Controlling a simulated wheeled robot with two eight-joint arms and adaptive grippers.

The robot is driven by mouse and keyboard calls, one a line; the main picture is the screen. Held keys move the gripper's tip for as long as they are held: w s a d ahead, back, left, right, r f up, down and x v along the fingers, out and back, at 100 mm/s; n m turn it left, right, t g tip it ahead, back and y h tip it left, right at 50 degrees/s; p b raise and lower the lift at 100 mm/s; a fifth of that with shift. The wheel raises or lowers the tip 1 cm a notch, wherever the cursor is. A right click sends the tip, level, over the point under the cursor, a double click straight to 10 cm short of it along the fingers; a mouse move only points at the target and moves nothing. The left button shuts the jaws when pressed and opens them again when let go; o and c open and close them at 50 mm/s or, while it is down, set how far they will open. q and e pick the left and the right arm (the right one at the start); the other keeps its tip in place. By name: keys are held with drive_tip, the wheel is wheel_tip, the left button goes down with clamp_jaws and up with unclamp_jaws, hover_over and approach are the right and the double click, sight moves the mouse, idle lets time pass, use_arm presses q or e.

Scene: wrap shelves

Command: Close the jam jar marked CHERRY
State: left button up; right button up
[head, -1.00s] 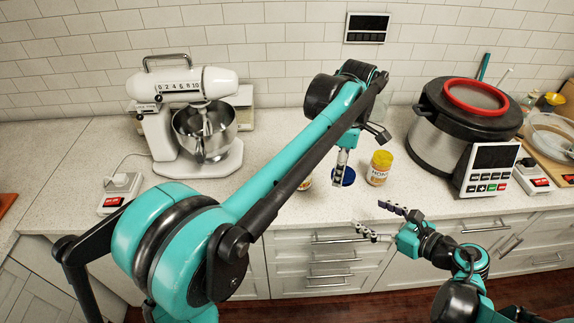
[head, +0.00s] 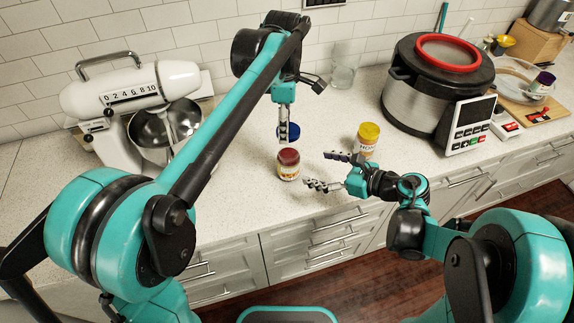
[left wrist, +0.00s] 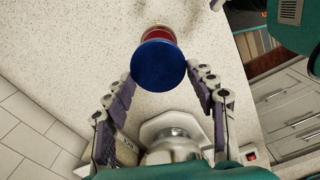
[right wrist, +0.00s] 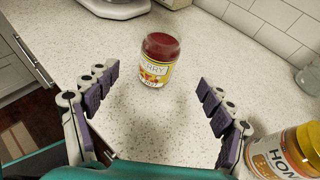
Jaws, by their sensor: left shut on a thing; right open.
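The cherry jam jar (head: 289,166) stands upright on the counter, with a dark red top and a label. In the right wrist view its label (right wrist: 155,72) reads "...ERRY"; I cannot tell whether the red is bare jam. My left gripper (head: 284,138) is shut on a blue round lid (head: 292,131), which also shows between the fingertips in the left wrist view (left wrist: 158,66). There the lid partly covers the red jar top (left wrist: 158,34); contact does not show. My right gripper (head: 316,170) is open and empty, just right of the jar, its fingers pointing at it.
A yellow-lidded honey jar (head: 368,138) stands right of the cherry jar, close beside my right gripper. A white stand mixer (head: 130,95) is at left, a large cooker (head: 435,90) at right. An empty glass jar (head: 343,65) stands behind. The counter's front edge is near.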

drive_tip(key=x, duration=1.1)
drive_tip(key=shift+w+a+f, duration=0.15)
drive_tip(key=shift+a, duration=0.05)
drive_tip(key=c, duration=1.8)
use_arm(q)
hover_over(285, 152)
drive_tip(key=shift+w+f, duration=0.1)
drive_tip(key=shift+f, duration=2.4)
